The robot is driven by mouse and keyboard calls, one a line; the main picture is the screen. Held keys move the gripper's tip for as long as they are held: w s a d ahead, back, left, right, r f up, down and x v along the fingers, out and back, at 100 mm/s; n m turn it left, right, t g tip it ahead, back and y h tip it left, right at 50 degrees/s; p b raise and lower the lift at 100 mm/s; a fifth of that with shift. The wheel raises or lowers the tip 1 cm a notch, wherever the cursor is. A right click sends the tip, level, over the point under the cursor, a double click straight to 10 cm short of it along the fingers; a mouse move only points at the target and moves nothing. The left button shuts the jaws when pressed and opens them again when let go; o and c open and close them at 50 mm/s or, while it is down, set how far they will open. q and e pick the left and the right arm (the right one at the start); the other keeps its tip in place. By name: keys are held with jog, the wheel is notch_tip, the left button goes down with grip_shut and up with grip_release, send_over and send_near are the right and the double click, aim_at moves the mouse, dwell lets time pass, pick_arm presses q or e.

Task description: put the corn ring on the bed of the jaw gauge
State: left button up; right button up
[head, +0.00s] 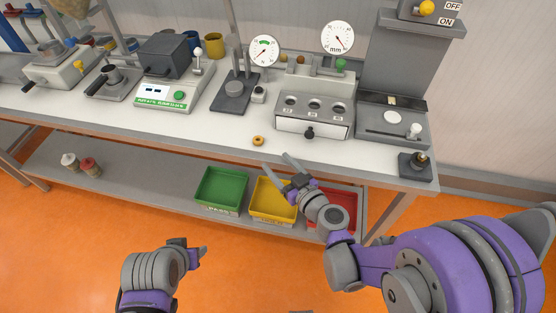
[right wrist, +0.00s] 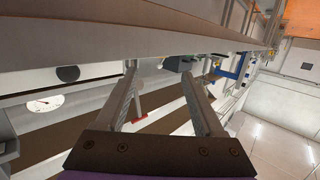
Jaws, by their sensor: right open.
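A small orange-yellow ring (head: 258,140), which looks like the corn ring, lies flat on the white bench top near its front edge. My right gripper (head: 278,161) is open and empty, just in front of the bench edge and to the right of the ring, apart from it. Its two spread fingers also show in the right wrist view (right wrist: 158,70), with nothing between them. Several instruments stand behind the ring. I cannot tell for sure which is the jaw gauge; a grey stand (head: 235,92) beside a round dial (head: 264,51) is one candidate. My left gripper (head: 196,256) is low, away from the bench.
A three-hole block with a drawer (head: 312,125) stands right of the ring, with a mm dial (head: 337,37) above. A tall grey machine (head: 390,125) and a small black block (head: 415,165) stand further right. Green (head: 221,190) and yellow (head: 273,203) bins sit below.

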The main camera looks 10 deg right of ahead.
jog(key=shift+s, duration=0.25)
pick_arm(q)
jog(key=shift+o, duration=2.2)
jog(key=shift+w, duration=0.1)
pick_arm(e)
jog(key=s+d+f+m+g+h, duration=0.1)
jog(key=s+d+m+g+h, duration=0.1)
jog(key=s+d, duration=0.4)
jog(key=s+d+f+m+g+h, duration=0.1)
jog(key=s+d+m+g+h, duration=0.2)
jog(key=s, duration=1.1)
jog(key=d+g+h, duration=0.2)
jog(key=d+g, duration=0.1)
jog(key=g, duration=0.1)
jog(key=shift+d+f, duration=0.2)
jog(key=shift+d, duration=0.1)
